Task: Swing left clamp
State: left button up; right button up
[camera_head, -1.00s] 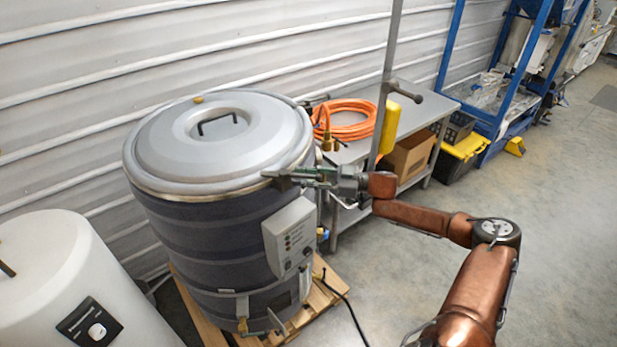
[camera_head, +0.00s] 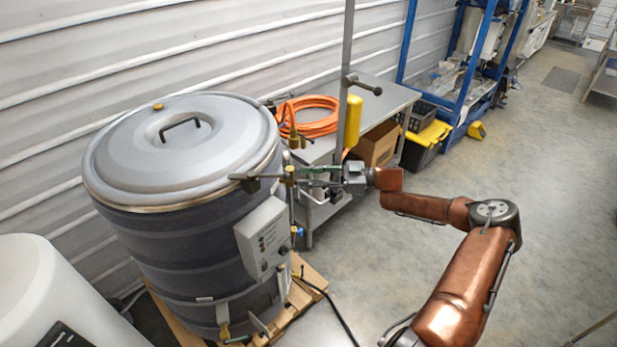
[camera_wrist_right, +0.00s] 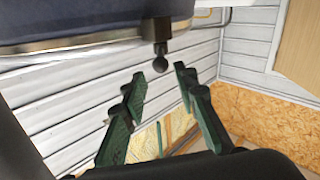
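The hopper is a dark drum (camera_head: 185,250) with a domed grey lid (camera_head: 140,145) and a black lid handle. A dark clamp piece (camera_head: 250,183) sits at the lid rim on the drum's right side. My right gripper (camera_head: 306,178) reaches toward it from the right, its green fingers apart from the rim. In the right wrist view the right gripper (camera_wrist_right: 158,82) is open and empty. A dark round-ended knob (camera_wrist_right: 160,58) hangs below the drum rim just beyond its fingertips. My left gripper is not in view.
A grey control box (camera_head: 263,238) is on the drum's front. A pale tank (camera_head: 45,290) stands at lower left. A metal table (camera_head: 385,95) with an orange hose (camera_head: 312,118) and an upright post (camera_head: 346,60) stand behind the gripper. Open floor lies at right.

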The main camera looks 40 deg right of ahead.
aim_at(259, 176)
jog(key=shift+c, duration=0.3)
